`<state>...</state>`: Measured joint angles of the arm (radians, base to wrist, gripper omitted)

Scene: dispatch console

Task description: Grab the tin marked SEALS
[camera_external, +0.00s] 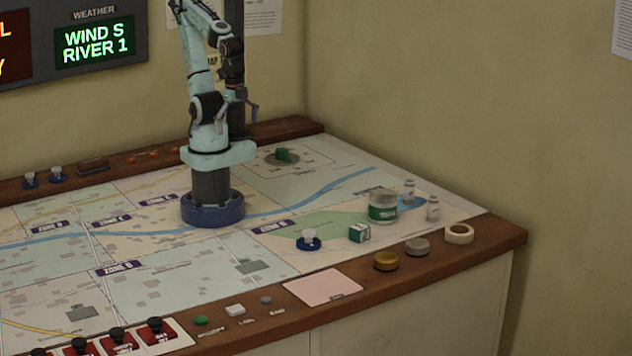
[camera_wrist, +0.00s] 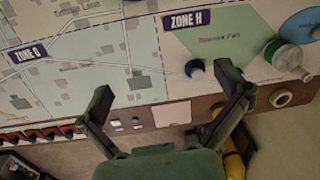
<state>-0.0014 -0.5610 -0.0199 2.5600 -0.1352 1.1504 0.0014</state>
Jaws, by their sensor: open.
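No lettering reading SEALS is legible in either view, so I cannot tell which container is the marked tin. In the external view, a low gold round tin (camera_external: 386,262) and a low grey round tin (camera_external: 417,247) sit on the wooden front ledge, right of a pink card (camera_external: 322,287). A larger white and green container (camera_external: 383,206) stands on the map behind them. In the wrist view, my gripper (camera_wrist: 165,82) is open and empty, high above the console. Its right finger covers the ledge stretch where the two low tins sit.
A tape ring (camera_external: 459,234) lies at the ledge's right end. A small green-white box (camera_external: 359,232), a blue-based knob (camera_external: 308,240) and two small bottles (camera_external: 432,210) stand near the tins. Red switches (camera_external: 155,330) line the front left.

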